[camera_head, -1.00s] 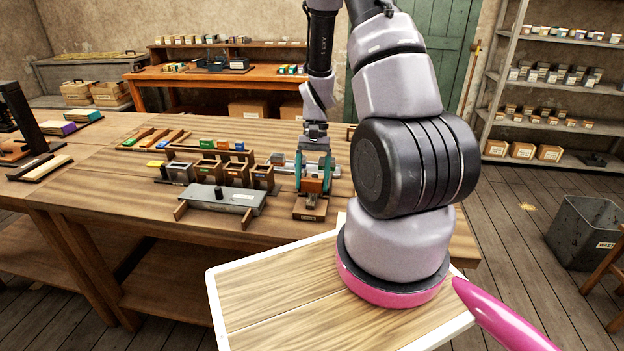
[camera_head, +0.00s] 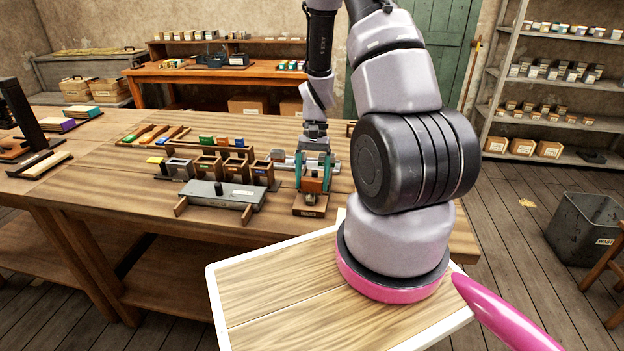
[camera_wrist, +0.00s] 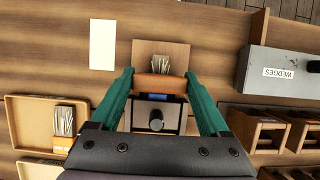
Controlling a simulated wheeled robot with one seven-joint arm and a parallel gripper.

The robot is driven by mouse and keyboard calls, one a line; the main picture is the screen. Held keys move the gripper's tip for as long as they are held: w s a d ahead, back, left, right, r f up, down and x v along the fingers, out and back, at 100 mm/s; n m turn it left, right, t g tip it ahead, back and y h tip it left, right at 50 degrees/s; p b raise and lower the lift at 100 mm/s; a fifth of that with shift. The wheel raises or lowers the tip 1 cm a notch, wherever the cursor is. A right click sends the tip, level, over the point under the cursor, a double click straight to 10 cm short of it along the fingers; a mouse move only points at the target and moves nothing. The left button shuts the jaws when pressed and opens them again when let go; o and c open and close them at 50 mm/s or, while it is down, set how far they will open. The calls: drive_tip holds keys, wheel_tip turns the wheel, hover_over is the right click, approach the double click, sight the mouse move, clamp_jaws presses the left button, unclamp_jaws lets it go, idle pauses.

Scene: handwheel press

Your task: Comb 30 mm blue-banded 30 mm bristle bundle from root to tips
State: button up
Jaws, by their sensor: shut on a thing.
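My gripper (camera_wrist: 160,88) is shut on an orange-brown wooden bar, seemingly the comb handle (camera_wrist: 158,82), which lies crosswise between its teal fingers. In the wrist view, pale bristles (camera_wrist: 160,62) show just beyond the bar, over a wooden base. A blue band (camera_wrist: 163,97) shows just on the near side of the bar, so the bar crosses over the bundle. Any comb teeth are hidden, and I cannot tell whether they touch the bristles. In the head view, my gripper (camera_head: 314,178) is low over the small wooden stand (camera_head: 310,208).
A dark round knob (camera_wrist: 156,121) stands on the near side of the bar. A tray (camera_wrist: 18,130) with another bundle (camera_wrist: 64,120) and a white card (camera_wrist: 103,45) lie to the left. The grey wedges box (camera_wrist: 285,72) and open bins (camera_wrist: 262,130) are on the right.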

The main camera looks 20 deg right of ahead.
sight(310, 200)
drive_tip(key=shift+s+a, duration=0.1)
drive_tip(key=shift+s+a, duration=0.15)
drive_tip(key=shift+s, duration=0.1)
drive_tip(key=shift+s+a, duration=0.25)
drive_tip(key=shift+s, duration=0.05)
drive_tip(key=shift+s, duration=0.15)
drive_tip(key=shift+s+a+f, duration=0.15)
drive_tip(key=shift+s+a, duration=0.15)
drive_tip(key=shift+s, duration=0.05)
drive_tip(key=shift+s, duration=0.1)
drive_tip(key=shift+s+a, duration=0.25)
drive_tip(key=shift+r, duration=0.2)
